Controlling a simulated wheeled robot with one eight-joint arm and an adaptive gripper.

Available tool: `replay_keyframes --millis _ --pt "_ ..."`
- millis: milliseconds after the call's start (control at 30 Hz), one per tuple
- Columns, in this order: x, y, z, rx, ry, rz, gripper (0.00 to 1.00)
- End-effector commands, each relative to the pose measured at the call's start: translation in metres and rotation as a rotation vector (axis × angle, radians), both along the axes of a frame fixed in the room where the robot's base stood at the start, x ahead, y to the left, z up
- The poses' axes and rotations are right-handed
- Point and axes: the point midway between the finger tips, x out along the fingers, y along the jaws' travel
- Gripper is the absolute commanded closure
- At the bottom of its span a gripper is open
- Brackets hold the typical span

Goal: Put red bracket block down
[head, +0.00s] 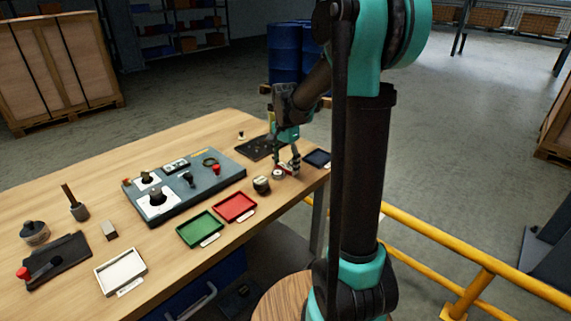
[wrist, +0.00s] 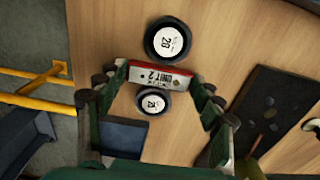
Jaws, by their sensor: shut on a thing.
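The red bracket block (wrist: 161,75) is a small red piece with a white face marked "UNIT 2", seen in the wrist view. My gripper (wrist: 160,78) is shut on it, one finger at each end. In the head view my gripper (head: 287,166) is low over the right end of the wooden table (head: 110,165), and the block is small and partly hidden by the fingers. I cannot tell whether the block touches the table.
Two round labelled weights, a larger one (wrist: 167,42) and a smaller one (wrist: 152,103), flank the block in the wrist view. A dark blue tray (head: 317,158) is nearby. Red (head: 234,207) and green (head: 200,229) trays lie along the front edge, beside a grey fixture board (head: 215,180).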

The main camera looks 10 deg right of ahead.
Motion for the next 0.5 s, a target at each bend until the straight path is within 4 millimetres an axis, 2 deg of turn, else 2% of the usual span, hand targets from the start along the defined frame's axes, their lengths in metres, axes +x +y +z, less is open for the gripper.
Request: replay_keyframes --millis 167,200,333,500 --pt "0.0 0.0 -0.0023 0.0 0.0 0.0 0.67" --pt "0.0 0.0 -0.0022 0.0 0.0 0.0 0.3" --pt "0.0 0.0 -0.002 0.0 0.0 0.0 0.14" --pt "0.0 0.0 -0.0019 0.0 0.0 0.0 0.13"
